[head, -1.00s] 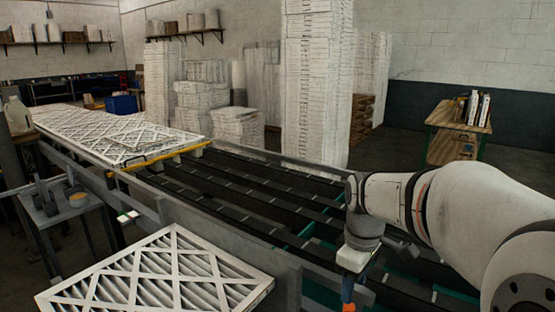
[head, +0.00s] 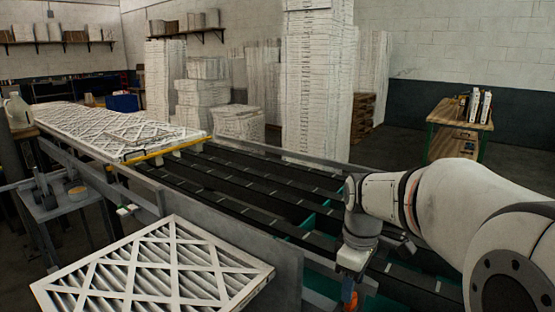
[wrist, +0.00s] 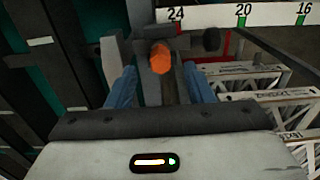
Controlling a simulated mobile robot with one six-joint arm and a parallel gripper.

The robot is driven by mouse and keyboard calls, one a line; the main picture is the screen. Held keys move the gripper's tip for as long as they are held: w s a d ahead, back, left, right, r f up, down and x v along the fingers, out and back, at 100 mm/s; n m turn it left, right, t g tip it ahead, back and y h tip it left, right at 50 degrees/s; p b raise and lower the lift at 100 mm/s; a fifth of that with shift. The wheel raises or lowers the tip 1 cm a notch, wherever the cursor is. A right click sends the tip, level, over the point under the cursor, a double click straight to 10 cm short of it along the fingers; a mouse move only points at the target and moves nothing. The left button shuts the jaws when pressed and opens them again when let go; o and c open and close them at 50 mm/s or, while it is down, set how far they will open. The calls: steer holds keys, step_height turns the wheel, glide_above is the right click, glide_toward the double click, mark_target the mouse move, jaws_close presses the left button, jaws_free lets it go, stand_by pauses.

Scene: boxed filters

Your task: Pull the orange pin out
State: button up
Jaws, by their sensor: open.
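The orange pin (wrist: 160,57) shows in the wrist view as a round orange head on a grey bracket (wrist: 152,90). My gripper (wrist: 159,82) is open, with one blue finger on each side of the bracket and the pin lying between and a little beyond them. No contact between the fingers and the pin can be seen. In the head view my gripper hangs at the bottom beside the conveyor, and a small orange patch (head: 350,299) shows by its tip; the fingers are hard to make out there.
A white scale (wrist: 270,14) marked 24, 20 and 16 runs past the pin. A dark knob (wrist: 211,39) sits right of it. Filters (wrist: 265,80) lie to the right. The conveyor (head: 240,185) has black belts, with pleated filters (head: 110,130) at its far end.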

step_height(320, 180, down, 5)
steer(key=shift+r+b, duration=0.1)
steer(key=shift+b, duration=1.1)
stand_by(0.4)
jaws_close()
stand_by(0.3)
steer(key=shift+r+p, duration=0.15)
steer(key=shift+p, duration=0.15)
steer(key=shift+r+p, duration=2.4)
steer(key=shift+r, duration=0.55)
